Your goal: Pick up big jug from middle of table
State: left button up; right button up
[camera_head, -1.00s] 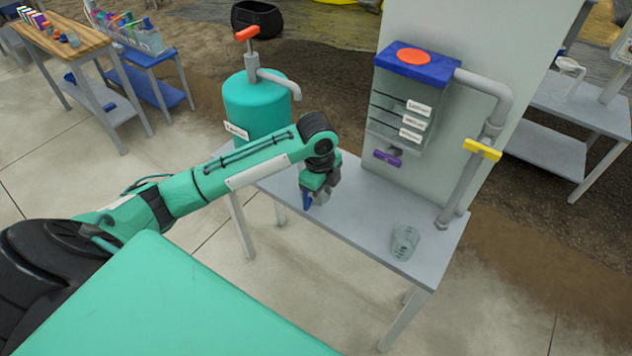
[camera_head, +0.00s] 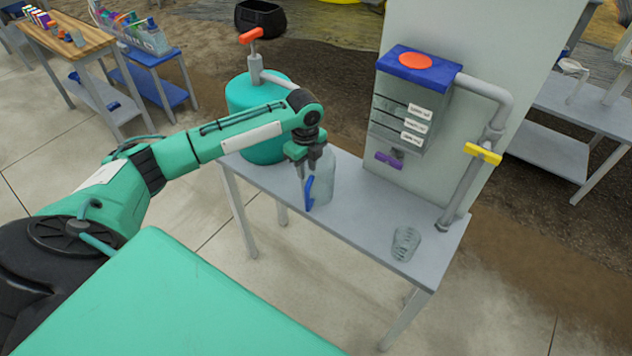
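The big jug (camera_head: 323,184) is clear with a blue handle (camera_head: 309,194). It stands upright on the grey table (camera_head: 365,233), left of its middle in the picture. My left gripper (camera_head: 306,171) points down just above the blue handle, at the jug's upper left side. Its two dark fingers show a gap between them, with nothing seen held. The gripper covers part of the jug's top. My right gripper is not in view.
A smaller clear jug (camera_head: 405,243) sits near the table's right end. A teal tank (camera_head: 262,150) with an orange-handled pump stands at the left end. A clear dispenser (camera_head: 398,125) with a blue lid and a grey pipe (camera_head: 467,180) line the back panel.

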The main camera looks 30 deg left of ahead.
aim_at(315, 184)
pick_arm(q)
notch_tip(315, 184, down, 6)
jog(key=shift+f+p, duration=0.2)
jog(key=shift+p, duration=0.25)
grip_shut()
